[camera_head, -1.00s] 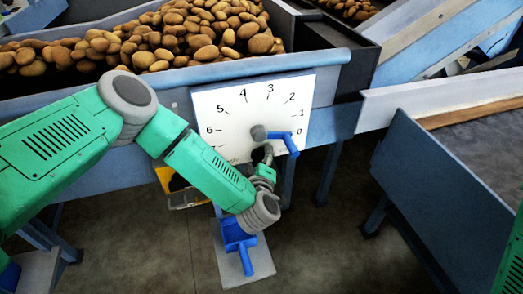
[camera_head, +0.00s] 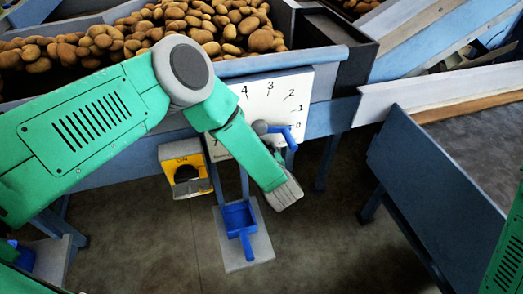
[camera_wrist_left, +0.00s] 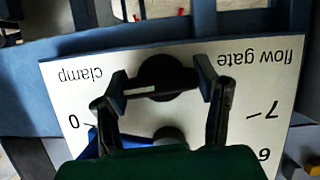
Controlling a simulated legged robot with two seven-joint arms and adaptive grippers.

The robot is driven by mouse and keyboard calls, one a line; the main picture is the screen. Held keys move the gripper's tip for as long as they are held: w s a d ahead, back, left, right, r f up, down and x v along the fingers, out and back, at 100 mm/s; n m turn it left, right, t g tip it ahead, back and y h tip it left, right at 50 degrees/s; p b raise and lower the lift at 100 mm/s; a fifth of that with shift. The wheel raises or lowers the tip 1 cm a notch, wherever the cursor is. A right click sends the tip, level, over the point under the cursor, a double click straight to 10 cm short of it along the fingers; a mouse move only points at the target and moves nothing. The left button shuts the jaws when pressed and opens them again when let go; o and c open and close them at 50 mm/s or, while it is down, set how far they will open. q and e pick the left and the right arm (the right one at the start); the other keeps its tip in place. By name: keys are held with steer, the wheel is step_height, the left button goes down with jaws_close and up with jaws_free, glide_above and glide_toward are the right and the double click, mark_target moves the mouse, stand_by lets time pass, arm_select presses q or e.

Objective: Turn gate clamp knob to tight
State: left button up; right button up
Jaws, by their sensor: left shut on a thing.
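A pale line crosses the knob roughly sideways. My left gripper (camera_wrist_left: 163,86) has a finger on each side of the knob and is shut on it. The white board (camera_head: 285,85) there shows a number scale and a blue lever (camera_head: 290,138) on a grey hub, near 0. My right gripper is out of view.
A yellow box (camera_head: 167,153) with a dark knob hangs left of the board. A blue scoop (camera_head: 240,215) lies on a grey plate below. Potatoes (camera_head: 215,28) fill the hopper behind, and a blue-sided table (camera_head: 430,185) stands at the right. The floor between is open.

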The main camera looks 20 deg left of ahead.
arm_select(q)
steer(key=shift+s+d+f+m, duration=0.1)
steer(key=shift+s+f+m, duration=0.1)
steer(key=shift+m, duration=0.3)
steer(key=o, duration=0.9)
steer(key=shift+w, duration=0.15)
steer(key=shift+r, duration=0.1)
steer(key=shift+d+r, duration=0.1)
steer(key=shift+d, duration=0.05)
steer(key=v, duration=1.1)
steer(key=shift+s+d+r, duration=0.1)
steer(key=shift+s+d, duration=0.1)
steer(key=shift+d, duration=0.15)
